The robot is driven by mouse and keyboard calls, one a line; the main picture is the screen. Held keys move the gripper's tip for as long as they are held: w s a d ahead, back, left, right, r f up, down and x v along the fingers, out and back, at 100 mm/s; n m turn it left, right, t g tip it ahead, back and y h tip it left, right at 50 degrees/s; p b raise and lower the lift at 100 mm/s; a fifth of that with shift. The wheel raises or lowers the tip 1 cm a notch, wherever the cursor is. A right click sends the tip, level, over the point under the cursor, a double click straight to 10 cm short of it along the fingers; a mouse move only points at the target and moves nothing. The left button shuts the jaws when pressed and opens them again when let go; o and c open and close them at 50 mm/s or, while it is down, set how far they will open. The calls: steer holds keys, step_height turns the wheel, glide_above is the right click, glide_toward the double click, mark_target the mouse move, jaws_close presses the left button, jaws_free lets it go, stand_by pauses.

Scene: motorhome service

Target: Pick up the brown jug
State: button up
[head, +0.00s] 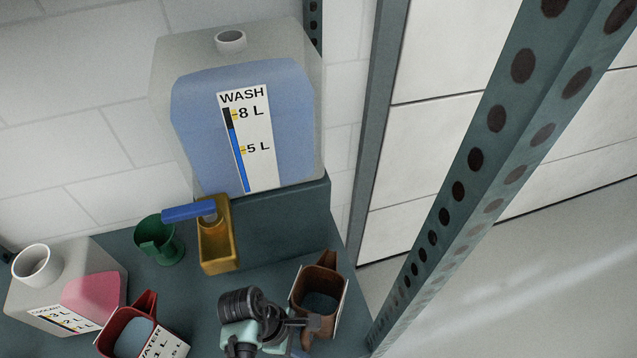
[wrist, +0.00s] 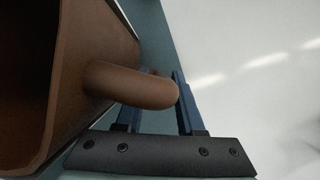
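The brown jug (head: 329,278) stands upright at the front right of the dark shelf in the head view, with pale, bluish contents and white strips on its sides. My gripper (head: 308,323) is low at its near side. In the wrist view the brown jug (wrist: 85,55) fills the left edge, and its rounded handle reaches right over my gripper (wrist: 163,90). The blue fingers stand apart, one on each side of the handle's outer end. The handle hides part of the left finger. I cannot tell whether either finger touches it.
A red jug (head: 118,322) and a pink-filled container (head: 55,312) stand to the left. The large WASH tank (head: 300,130) stands at the back. A perforated post (head: 450,205) rises at the right.

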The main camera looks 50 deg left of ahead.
jaws_close()
steer(key=shift+a, duration=0.1)
stand_by(1.3)
